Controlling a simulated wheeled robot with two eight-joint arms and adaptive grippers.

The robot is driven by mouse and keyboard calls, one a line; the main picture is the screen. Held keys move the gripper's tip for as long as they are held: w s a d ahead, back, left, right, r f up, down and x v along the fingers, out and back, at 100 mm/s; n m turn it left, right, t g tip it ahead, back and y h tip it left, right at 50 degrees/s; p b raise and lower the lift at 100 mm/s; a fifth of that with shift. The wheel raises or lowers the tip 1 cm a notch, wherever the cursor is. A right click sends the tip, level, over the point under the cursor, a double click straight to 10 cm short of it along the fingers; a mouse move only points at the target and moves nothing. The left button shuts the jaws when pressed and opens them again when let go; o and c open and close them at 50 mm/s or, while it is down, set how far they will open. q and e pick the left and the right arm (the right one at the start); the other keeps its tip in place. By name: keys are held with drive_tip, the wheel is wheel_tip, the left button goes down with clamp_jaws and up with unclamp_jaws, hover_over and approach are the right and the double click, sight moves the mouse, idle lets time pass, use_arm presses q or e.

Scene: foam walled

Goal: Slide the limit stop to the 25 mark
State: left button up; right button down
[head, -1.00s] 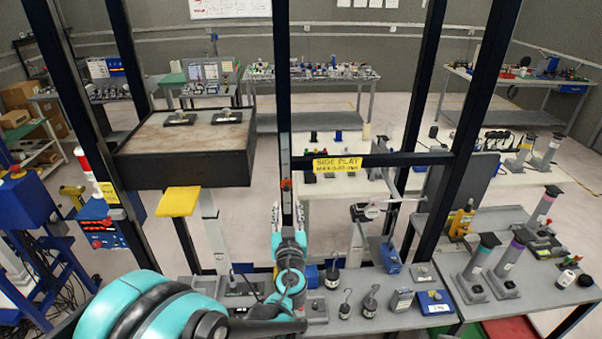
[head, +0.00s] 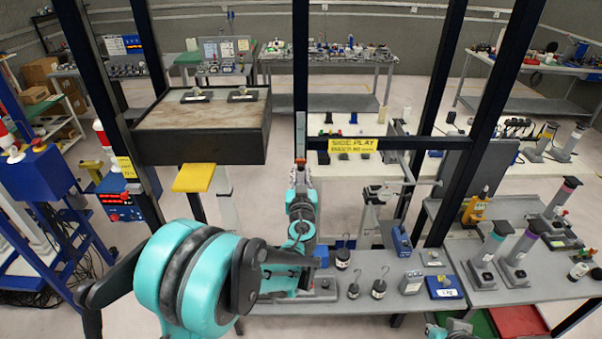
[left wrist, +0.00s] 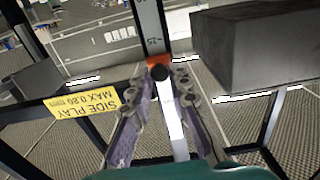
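The limit stop (head: 300,160) is a small orange slider on the pale scale strip of the dark middle post. In the left wrist view the orange stop (left wrist: 157,62) has a round black knob (left wrist: 160,73). The printed 25, upside down there, sits just above the stop in the picture; the exact reading cannot be told. My left gripper (head: 301,180) is at the post, just below the stop in the head view. In the left wrist view its fingers (left wrist: 170,82) are apart, with the knob between or just in front of their tips; contact cannot be told. My right gripper is out of view.
A yellow SIDE PLAY label (head: 353,145) is on the crossbar right of the post. A large dark-sided block (head: 200,148) stands left of it, with a yellow pad (head: 194,178) below. Hooked weights and a blue scale (head: 444,287) occupy the grey bench.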

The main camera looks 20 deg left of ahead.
use_arm(q)
drive_tip(key=shift+f, duration=0.1)
clamp_jaws()
wheel_tip(320, 180, down, 5)
drive_tip(key=b, duration=0.4)
drive_tip(key=o, duration=0.8)
unclamp_jaws()
drive_tip(key=v, duration=1.2)
